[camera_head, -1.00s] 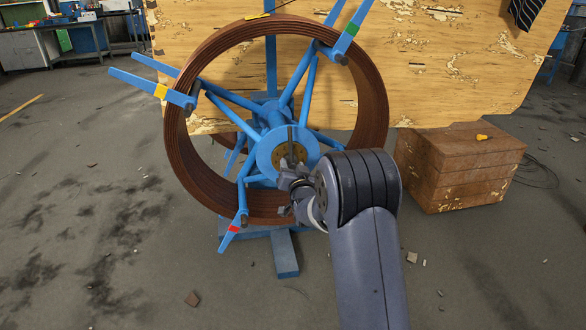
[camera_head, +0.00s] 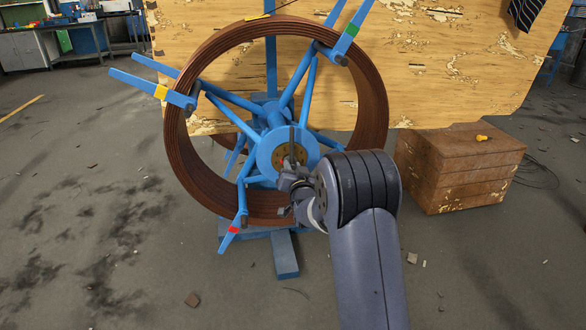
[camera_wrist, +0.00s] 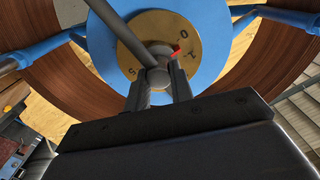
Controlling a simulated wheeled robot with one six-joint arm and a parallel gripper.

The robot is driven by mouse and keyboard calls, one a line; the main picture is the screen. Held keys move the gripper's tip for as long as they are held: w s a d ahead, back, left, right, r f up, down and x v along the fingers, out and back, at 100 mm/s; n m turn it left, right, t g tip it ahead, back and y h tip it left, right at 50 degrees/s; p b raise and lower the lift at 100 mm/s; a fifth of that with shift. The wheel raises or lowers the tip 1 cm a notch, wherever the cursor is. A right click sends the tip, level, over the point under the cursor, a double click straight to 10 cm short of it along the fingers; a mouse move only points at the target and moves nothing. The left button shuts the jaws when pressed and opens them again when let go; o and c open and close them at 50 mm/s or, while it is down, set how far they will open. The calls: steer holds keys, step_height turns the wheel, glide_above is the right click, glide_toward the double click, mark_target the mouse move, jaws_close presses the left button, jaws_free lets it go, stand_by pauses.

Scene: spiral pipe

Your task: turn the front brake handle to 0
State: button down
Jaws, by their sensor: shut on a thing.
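The front brake handle (camera_head: 292,142) is a thin grey bar on the hub of the blue spool stand. In the wrist view the handle (camera_wrist: 120,28) runs up and left from the dial's centre. The round brass dial (camera_wrist: 127,40) has dark marks, and a 0 shows at its upper right. A small red pointer (camera_wrist: 175,50) lies just below the 0, between it and the mark beneath. My gripper (camera_wrist: 160,78) is shut on the handle near its round grey hub. In the head view my gripper (camera_head: 290,178) is partly hidden by my wrist.
The blue stand (camera_head: 286,258) carries a large brown pipe coil (camera_head: 180,150) with blue arms marked yellow, green and red. A worn wooden panel (camera_head: 440,60) stands behind. A brown crate (camera_head: 465,170) with a yellow-handled tool is at right. The floor at left is mostly clear.

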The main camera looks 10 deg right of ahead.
steer(key=shift+f+b, duration=0.1)
steer(key=shift+b, duration=0.5)
steer(key=shift+r+n+b, duration=0.2)
steer(key=shift+n+b, duration=0.45)
steer(key=shift+n, duration=0.15)
steer(key=c, duration=1.2)
jaws_free()
steer(key=shift+c, duration=0.2)
steer(key=s+p, duration=0.2)
steer(key=s, duration=0.8)
steer(key=shift+s, duration=0.4)
